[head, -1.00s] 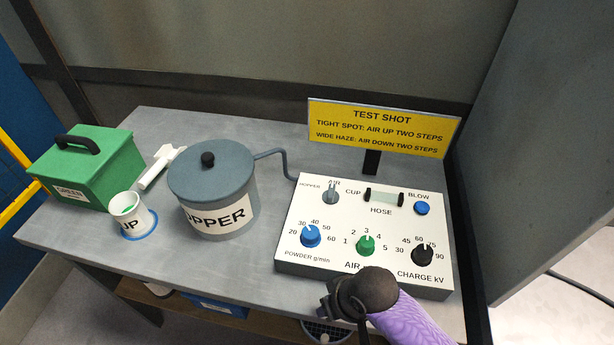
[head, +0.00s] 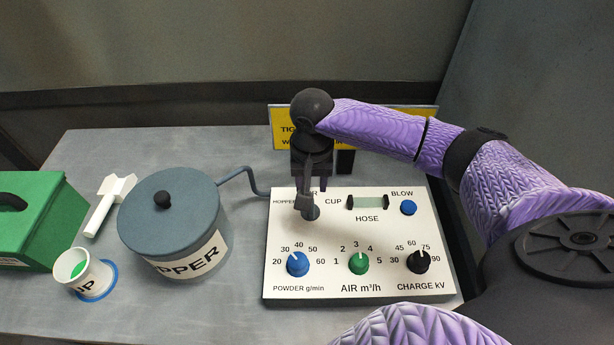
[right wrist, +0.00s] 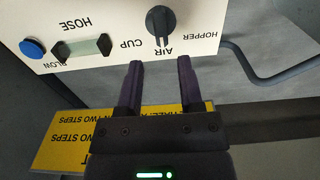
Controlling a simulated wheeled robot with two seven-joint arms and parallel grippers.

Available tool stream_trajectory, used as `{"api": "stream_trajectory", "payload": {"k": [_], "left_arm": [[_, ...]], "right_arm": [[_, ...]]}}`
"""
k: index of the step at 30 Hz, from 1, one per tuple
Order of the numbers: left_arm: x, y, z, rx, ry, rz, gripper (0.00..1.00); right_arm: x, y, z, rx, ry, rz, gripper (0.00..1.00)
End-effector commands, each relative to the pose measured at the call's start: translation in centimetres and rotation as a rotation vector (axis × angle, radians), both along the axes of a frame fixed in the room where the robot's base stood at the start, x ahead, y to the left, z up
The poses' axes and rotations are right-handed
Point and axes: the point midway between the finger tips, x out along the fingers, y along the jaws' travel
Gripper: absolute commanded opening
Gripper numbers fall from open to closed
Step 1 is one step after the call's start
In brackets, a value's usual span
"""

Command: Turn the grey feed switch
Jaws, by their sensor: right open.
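The grey feed switch (head: 311,213) sits at the upper left of the white control panel (head: 385,290), partly hidden by my right gripper in the head view. In the right wrist view the switch (right wrist: 160,22) is a dark round knob among the labels HOPPER, AIR and CUP, its white mark toward AIR. My right gripper (head: 304,192) is over the switch in the head view. In the right wrist view its two fingers (right wrist: 160,62) are apart and empty, lined up with the switch, with no contact visible. My left gripper is not in view.
The panel also bears a blue powder knob (head: 297,263), a green air knob (head: 358,262), a black charge knob (head: 419,261) and a blue blow button (head: 408,208). The grey hopper (head: 172,225) with its bent pipe (head: 250,182) stands left. The yellow sign (head: 283,115) is behind my arm.

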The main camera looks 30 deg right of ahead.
Motion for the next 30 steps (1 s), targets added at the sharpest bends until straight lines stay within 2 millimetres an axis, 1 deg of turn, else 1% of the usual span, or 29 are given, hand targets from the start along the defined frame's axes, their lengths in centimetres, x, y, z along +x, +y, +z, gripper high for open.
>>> {"api": "stream_trajectory", "payload": {"k": [1, 13, 14, 18, 21, 26, 27, 28, 30], "left_arm": [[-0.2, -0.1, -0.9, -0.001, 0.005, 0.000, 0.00], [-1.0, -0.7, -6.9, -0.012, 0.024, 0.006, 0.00], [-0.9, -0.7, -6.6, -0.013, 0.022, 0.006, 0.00], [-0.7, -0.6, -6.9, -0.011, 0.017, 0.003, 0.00], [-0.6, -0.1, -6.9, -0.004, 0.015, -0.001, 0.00], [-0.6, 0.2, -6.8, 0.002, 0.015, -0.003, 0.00], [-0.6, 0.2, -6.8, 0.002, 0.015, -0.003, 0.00], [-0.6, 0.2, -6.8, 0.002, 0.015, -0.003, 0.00], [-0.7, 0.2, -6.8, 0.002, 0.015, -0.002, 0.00]], "right_arm": [[0.0, 0.0, -0.8, 0.000, 0.000, 0.001, 0.47], [0.0, 0.0, -5.4, -0.001, 0.001, 0.003, 0.47], [0.0, 0.0, -5.6, 0.000, 0.002, 0.003, 0.47], [0.0, 0.1, -7.0, 0.001, 0.001, 0.003, 0.47], [0.0, 0.1, -7.4, 0.002, -0.001, 0.004, 0.47], [0.0, 0.1, -7.2, 0.001, -0.002, 0.004, 0.13], [0.0, 0.1, -7.2, 0.001, -0.002, 0.004, 0.05], [0.0, 0.1, -7.2, 0.001, -0.002, 0.004, 0.00], [0.0, 0.1, -7.2, 0.001, -0.002, -0.004, 0.00]]}}
